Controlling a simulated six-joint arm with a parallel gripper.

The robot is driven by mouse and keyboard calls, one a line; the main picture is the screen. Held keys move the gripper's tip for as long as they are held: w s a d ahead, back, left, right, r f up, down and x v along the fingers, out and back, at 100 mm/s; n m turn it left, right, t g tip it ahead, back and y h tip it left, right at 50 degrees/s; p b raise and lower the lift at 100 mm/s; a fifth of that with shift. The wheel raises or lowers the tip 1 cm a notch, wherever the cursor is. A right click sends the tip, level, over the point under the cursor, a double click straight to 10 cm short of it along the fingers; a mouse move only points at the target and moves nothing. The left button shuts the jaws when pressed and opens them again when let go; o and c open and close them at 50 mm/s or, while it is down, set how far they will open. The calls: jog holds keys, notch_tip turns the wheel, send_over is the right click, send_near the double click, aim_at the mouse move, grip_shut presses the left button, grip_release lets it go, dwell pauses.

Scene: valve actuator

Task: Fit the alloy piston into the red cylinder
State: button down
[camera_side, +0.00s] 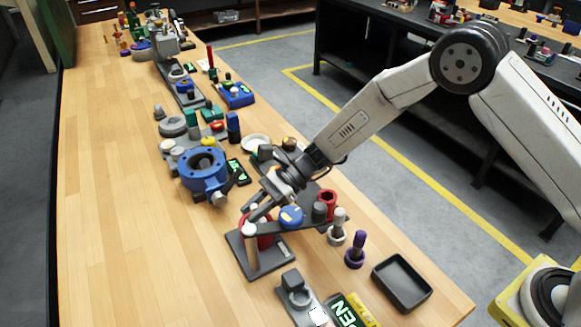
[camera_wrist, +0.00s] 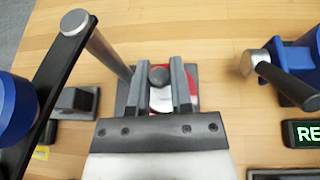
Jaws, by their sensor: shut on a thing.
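My gripper (camera_side: 256,212) is low, right over the cylinder. In the wrist view my gripper (camera_wrist: 159,85) is shut on the alloy piston, a pale round body (camera_wrist: 161,100) with a dark grey knob (camera_wrist: 158,76) between the fingers. Red of the cylinder (camera_wrist: 191,90) shows around the piston, beside the right finger. I cannot tell whether the piston is above the cylinder or partly inside it.
A dark bar with a blue cap (camera_side: 291,216) runs beside the cylinder, close to my gripper. A blue valve body (camera_side: 204,170) stands behind to the left. A black tray (camera_side: 402,283) lies at the right. The bench's left side is clear.

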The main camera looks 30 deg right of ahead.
jog(key=shift+f, duration=1.15)
jog(key=shift+c, duration=2.2)
grip_release()
jog(key=shift+d, duration=0.1)
jog(key=v, duration=0.7)
jog(key=shift+d, duration=0.3)
jog(key=shift+r, duration=0.15)
jog(key=s+d+r+n+t+h, duration=0.1)
jog(key=s+d+r+n+h, duration=0.1)
jog(key=s+d+n+h, duration=0.4)
jog(key=s+d+r+n+t+h, duration=0.2)
jog(key=s+d+n+h, duration=0.5)
jog(key=s+d+n, duration=0.4)
jog(key=s+d, duration=0.1)
jog(key=d, duration=0.4)
jog(key=shift+t, duration=0.3)
